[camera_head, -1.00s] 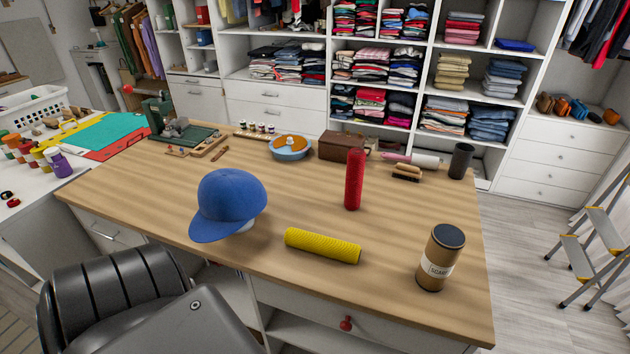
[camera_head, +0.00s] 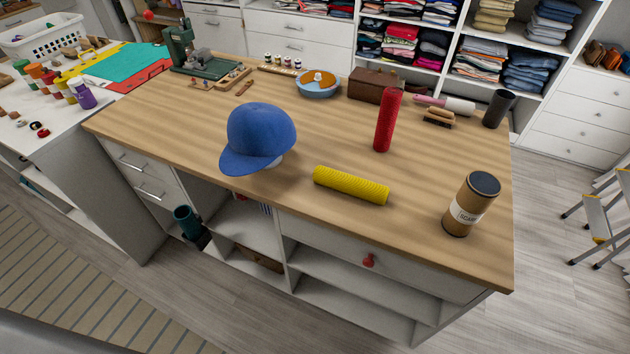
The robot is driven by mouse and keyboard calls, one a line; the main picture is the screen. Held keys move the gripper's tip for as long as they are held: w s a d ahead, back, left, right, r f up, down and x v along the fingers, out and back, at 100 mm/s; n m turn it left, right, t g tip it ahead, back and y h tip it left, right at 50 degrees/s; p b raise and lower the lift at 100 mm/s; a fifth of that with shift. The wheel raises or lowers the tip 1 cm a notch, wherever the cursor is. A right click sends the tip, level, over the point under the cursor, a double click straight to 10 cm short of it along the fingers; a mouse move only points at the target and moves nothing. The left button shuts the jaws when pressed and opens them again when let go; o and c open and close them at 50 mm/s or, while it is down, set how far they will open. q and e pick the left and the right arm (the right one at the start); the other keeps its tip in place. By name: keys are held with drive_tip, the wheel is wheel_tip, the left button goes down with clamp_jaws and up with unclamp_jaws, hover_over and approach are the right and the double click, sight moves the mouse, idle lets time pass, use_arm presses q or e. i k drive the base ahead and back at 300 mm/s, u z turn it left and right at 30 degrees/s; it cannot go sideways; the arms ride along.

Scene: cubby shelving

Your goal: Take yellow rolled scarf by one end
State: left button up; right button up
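The yellow rolled scarf (camera_head: 350,185) lies on its side on the wooden tabletop (camera_head: 300,211), close to the front edge and slanting down to the right. Its full length is visible and nothing touches it. A red rolled scarf (camera_head: 387,120) stands upright behind it and to the right. A brown cylinder with a dark lid and a label reading "SCARF" (camera_head: 470,204) stands to the right, near the front right corner. Neither of my grippers shows in the head view.
A blue cap (camera_head: 259,138) on a light stand is left of the yellow scarf. Open shelves are below the front edge.

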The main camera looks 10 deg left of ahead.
sight(373, 192)
drive_tip(key=u, duration=1.95)
drive_tip(key=k, duration=0.95)
drive_tip(key=z, duration=1.85)
drive_tip(key=i, duration=0.5)
drive_tip(key=u, duration=0.05)
